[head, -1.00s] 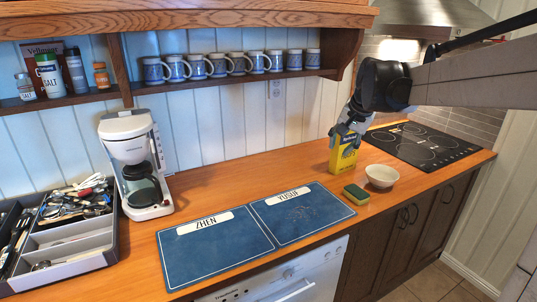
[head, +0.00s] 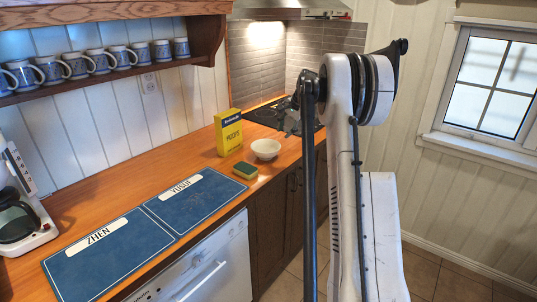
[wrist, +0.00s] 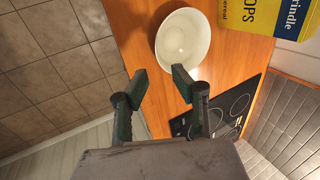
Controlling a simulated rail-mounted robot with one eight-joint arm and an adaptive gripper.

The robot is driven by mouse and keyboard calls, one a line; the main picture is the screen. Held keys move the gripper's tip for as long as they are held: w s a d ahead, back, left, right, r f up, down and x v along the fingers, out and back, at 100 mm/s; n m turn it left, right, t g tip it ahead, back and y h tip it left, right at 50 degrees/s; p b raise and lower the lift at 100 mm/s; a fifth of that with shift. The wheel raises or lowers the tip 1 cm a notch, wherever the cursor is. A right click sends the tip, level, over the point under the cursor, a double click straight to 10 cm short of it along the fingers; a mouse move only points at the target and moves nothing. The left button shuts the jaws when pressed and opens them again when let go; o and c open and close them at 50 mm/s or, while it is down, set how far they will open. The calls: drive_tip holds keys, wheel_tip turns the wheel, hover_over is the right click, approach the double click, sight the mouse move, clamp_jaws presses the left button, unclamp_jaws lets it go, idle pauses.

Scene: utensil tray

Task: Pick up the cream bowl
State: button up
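The cream bowl (head: 265,149) stands upright on the wooden counter, right of the yellow box, and looks empty. In the wrist view the bowl (wrist: 183,38) lies beyond my fingertips, with its lower rim close to the right finger in the picture. My gripper (wrist: 159,82) is open with nothing between its fingers. In the head view my gripper (head: 287,118) is behind and right of the bowl, partly hidden by my arm. I see no contact with the bowl.
A yellow box (head: 229,132) stands close to the bowl, and a green-and-yellow sponge (head: 245,170) lies in front. A black cooktop (head: 268,115) is behind. Two blue mats (head: 110,256) lie left. The counter's front edge is near the bowl.

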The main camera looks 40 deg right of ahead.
sight(275, 152)
drive_tip(key=x, duration=0.8)
drive_tip(key=shift+d+f, duration=0.2)
drive_tip(key=shift+f, duration=0.15)
drive_tip(key=shift+d+p+x, duration=0.1)
drive_tip(key=shift+p+x, duration=0.25)
drive_tip(key=shift+x, duration=1)
drive_tip(key=shift+d+p+x, duration=0.15)
drive_tip(key=shift+p+x, duration=0.15)
drive_tip(key=shift+x, duration=1.05)
drive_tip(key=shift+s+a, duration=0.15)
drive_tip(key=shift+s, duration=0.05)
clamp_jaws()
